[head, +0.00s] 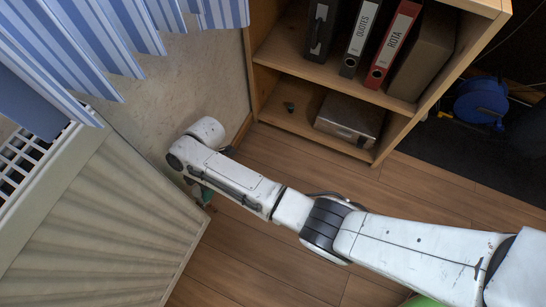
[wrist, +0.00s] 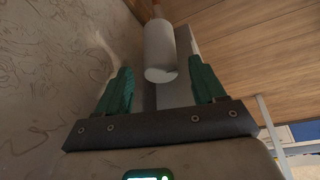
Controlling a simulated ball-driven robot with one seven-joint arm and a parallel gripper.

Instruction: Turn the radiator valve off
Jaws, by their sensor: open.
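The radiator valve (wrist: 160,52) shows in the wrist view as a whitish cylinder with a copper-coloured pipe at its far end. My gripper (wrist: 161,75) is open, with one green finger to the left of the valve and one to the right. Gaps show on both sides, and the valve's near end lies between or just beyond the fingertips; the exact depth is hard to tell. In the head view my arm reaches down beside the radiator (head: 105,225), and only a bit of green gripper shows below the wrist. The valve is hidden there.
A patterned wall (wrist: 50,70) runs close along the left in the wrist view. Blue striped curtains (head: 85,35) hang above the radiator. A wooden shelf (head: 300,75) with binders and a box stands behind my arm. The wooden floor (head: 285,255) is clear.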

